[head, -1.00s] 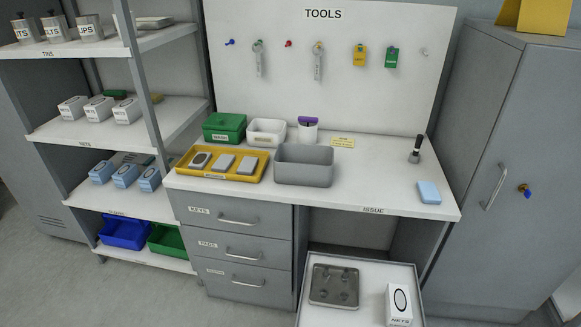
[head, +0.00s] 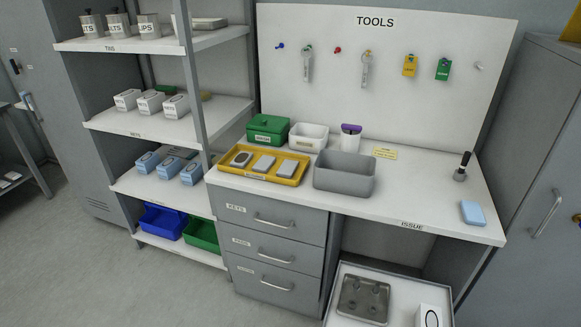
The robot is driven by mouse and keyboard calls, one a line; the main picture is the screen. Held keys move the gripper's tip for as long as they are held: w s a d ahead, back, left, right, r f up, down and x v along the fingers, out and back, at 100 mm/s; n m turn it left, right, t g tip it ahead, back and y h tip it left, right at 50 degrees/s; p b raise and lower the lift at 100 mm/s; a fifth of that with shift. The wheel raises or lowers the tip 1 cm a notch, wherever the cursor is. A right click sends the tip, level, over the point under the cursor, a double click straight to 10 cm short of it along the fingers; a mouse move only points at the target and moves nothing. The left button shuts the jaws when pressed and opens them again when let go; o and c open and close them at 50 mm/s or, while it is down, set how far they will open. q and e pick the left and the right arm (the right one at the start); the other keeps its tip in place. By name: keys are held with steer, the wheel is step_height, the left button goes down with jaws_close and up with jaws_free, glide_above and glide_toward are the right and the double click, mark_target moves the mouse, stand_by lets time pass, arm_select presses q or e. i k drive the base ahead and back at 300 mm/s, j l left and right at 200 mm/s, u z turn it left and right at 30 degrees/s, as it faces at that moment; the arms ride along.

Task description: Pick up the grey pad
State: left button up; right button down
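I cannot tell for sure which thing is the grey pad. A yellow tray (head: 232,174) on the left of the worktop holds a dark-topped grey piece (head: 241,159) and two plain light grey flat pieces, a middle one (head: 264,163) and a right one (head: 289,167). A flat light grey slab (head: 209,22) lies on the top shelf at the left. A drawer labelled PADS (head: 275,255) is shut under the worktop. Neither of my grippers is in view.
A grey bin (head: 344,182) stands right of the tray, with a green box (head: 268,130) and white box (head: 309,142) behind. A light blue block (head: 473,212) lies at the worktop's right. Floor at lower left is clear.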

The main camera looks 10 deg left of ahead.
mark_target(265, 162)
steer(key=i+j+z, duration=0.1)
steer(key=j, duration=0.25)
steer(key=i+j+z, duration=0.1)
steer(key=j, duration=0.25)
steer(key=i+j+z, duration=0.1)
steer(key=j, duration=0.25)
steer(key=i+j, duration=0.25)
steer(key=i+j+z, duration=0.15)
steer(key=j, duration=0.3)
steer(key=k, duration=0.05)
